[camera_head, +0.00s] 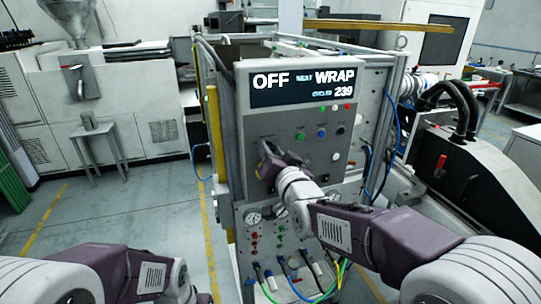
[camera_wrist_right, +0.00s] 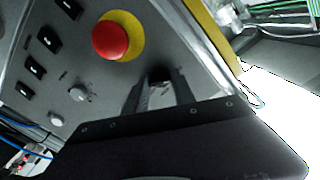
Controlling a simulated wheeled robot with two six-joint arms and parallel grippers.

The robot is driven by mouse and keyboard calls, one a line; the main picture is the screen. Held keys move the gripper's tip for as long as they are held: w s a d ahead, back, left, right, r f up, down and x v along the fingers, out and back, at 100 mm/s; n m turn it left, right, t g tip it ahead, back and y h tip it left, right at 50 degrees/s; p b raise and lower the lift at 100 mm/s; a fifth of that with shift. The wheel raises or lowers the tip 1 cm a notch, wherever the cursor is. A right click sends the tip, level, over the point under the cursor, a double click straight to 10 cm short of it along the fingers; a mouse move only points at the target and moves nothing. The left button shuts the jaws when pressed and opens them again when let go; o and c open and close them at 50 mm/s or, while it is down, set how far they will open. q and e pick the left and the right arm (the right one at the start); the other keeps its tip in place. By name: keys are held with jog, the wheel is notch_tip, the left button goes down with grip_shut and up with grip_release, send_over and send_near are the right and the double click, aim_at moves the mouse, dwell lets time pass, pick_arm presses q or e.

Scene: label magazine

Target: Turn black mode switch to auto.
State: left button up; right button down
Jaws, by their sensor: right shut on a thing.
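The grey control panel (camera_head: 290,180) stands in the middle of the head view, its display (camera_head: 303,86) reading OFF, NEXT WRAP and 239. My right gripper (camera_head: 266,152) is at the left part of the panel face. In the right wrist view its two dark fingers (camera_wrist_right: 160,92) reach to the panel and are shut on a small part between them, which I take for the black mode switch. The fingers hide most of it, so its pointer direction cannot be read. My left arm shows at the lower left of the head view; its gripper is out of view.
A red emergency button (camera_wrist_right: 110,40) on a yellow ring sits close beside the right fingers. Several black switches (camera_wrist_right: 48,40) and pale buttons (camera_wrist_right: 78,93) line the panel farther left. Gauges (camera_head: 253,218) and hoses (camera_head: 290,280) are below the panel.

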jog(key=m+b, duration=0.8)
jog(key=shift+f, duration=0.25)
jog(key=m+b, duration=0.2)
jog(key=m, duration=0.1)
jog(key=m+b, duration=0.1)
jog(key=m, duration=0.1)
jog(key=shift+r+m, duration=0.1)
jog(key=shift+m, duration=0.2)
jog(key=m+b, duration=0.1)
jog(key=m, duration=0.2)
jog(key=shift+m, duration=0.3)
jog(key=m+b, duration=0.1)
jog(key=m, duration=0.3)
jog(key=shift+m+b, duration=0.3)
jog(key=shift+m, duration=1.7)
jog(key=c, duration=1)
grip_release()
jog(key=shift+c, duration=0.2)
jog(key=shift+s+r, duration=0.1)
